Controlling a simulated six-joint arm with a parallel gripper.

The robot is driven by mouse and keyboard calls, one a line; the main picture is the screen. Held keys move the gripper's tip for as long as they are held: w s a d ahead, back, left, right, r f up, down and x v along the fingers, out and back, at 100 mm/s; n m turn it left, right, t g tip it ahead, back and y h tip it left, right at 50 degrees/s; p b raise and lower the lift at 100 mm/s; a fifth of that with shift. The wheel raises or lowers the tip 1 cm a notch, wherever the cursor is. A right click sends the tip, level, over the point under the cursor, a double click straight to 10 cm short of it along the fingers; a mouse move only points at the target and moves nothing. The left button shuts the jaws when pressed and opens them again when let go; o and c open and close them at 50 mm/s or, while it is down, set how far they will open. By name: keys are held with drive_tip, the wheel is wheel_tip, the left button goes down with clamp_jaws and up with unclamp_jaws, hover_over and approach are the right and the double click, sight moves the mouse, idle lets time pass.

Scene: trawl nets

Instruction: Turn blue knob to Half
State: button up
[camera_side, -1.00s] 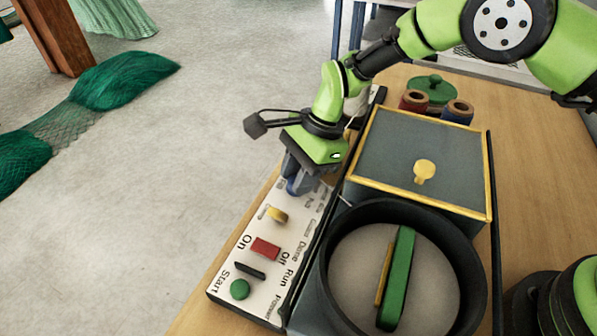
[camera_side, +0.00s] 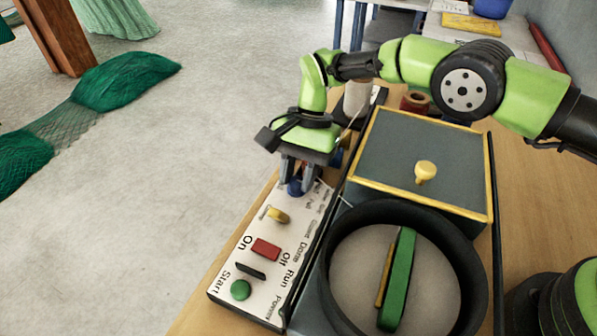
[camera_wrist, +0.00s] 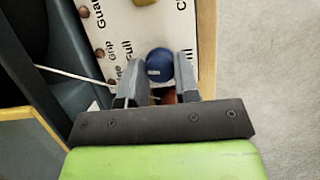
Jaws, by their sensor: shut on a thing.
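The blue knob (camera_side: 295,187) sits on the white control panel (camera_side: 233,276), below my gripper (camera_side: 297,186) in the side view. In the wrist view the knob (camera_wrist: 159,64) shows as a round blue cap with a pale mark, between the two finger tips. My gripper (camera_wrist: 160,72) is shut on the knob, one finger on each side. The word "Full" is readable on the panel beside the left finger. A "Half" label cannot be made out in either view.
On the panel are a yellow knob (camera_side: 278,215), a red switch (camera_side: 265,249), a black switch (camera_side: 250,270) and a green button (camera_side: 240,289). A grey box with yellow edges (camera_side: 420,160) and a round black-rimmed tub (camera_side: 401,275) stand to the right.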

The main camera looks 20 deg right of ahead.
idle(0.3)
drive_tip(key=o, duration=0.9)
drive_tip(key=shift+w+d+r, duration=0.15)
drive_tip(key=shift+r, duration=0.2)
drive_tip(key=r, duration=0.9)
drive_tip(key=shift+w+d, duration=0.25)
drive_tip(key=shift+d, duration=0.05)
drive_tip(key=shift+o, duration=0.2)
